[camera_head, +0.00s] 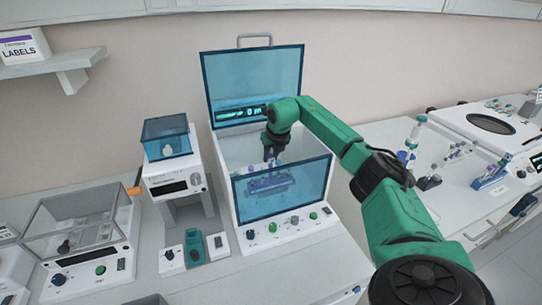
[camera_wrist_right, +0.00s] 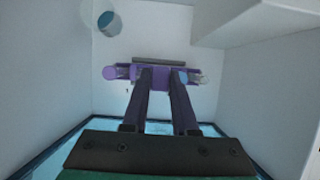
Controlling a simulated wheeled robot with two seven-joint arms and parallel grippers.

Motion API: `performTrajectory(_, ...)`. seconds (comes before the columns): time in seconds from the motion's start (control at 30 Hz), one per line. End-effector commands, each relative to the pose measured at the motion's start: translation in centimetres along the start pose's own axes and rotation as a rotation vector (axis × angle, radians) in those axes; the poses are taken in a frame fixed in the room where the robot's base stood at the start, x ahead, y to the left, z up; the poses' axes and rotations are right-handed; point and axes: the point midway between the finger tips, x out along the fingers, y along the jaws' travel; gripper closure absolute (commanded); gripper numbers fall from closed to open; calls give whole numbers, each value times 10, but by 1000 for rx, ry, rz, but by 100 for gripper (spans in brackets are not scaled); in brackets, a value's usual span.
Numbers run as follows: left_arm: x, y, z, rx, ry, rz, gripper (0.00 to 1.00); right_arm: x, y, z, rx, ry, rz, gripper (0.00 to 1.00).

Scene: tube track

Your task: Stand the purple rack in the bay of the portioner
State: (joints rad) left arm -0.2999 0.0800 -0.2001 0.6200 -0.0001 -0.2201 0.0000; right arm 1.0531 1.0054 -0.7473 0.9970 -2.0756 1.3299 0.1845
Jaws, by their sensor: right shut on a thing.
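The purple rack (camera_wrist_right: 150,76) is between the fingers of my right gripper (camera_wrist_right: 163,75), with a purple-capped tube at its left end in the right wrist view. In the head view, my right gripper (camera_head: 270,158) reaches down into the bay of a white machine (camera_head: 290,222) with a raised blue lid, apparently the portioner. The rack shows bluish through its clear blue front panel (camera_head: 310,180). I cannot tell whether the rack's base touches the bay floor. My left gripper is not in view.
The raised lid (camera_head: 252,85) stands behind my right arm, and the front panel stands before the bay. A blue-ended cylinder (camera_wrist_right: 110,23) is near the bay wall. A smaller blue-topped device (camera_head: 175,178) is on the left. Other racks of tubes (camera_head: 490,175) stand on the right bench.

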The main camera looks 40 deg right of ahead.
Motion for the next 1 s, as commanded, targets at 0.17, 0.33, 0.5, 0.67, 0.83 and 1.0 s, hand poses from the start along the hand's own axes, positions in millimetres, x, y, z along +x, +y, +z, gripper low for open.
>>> performTrajectory(0.17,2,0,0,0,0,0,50,5,0,-2,0,-1,1,100)
performTrajectory(0.33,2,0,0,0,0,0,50,6,0,-2,1,-2,1,100)
performTrajectory(0.5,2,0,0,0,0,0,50,6,0,-2,0,-1,1,47)
performTrajectory(0.67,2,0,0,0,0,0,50,6,0,-2,0,-1,1,38)
performTrajectory(0.83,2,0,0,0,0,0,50,7,0,-3,0,0,0,38)
performTrajectory(1.0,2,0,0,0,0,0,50,6,0,-3,0,0,0,38)
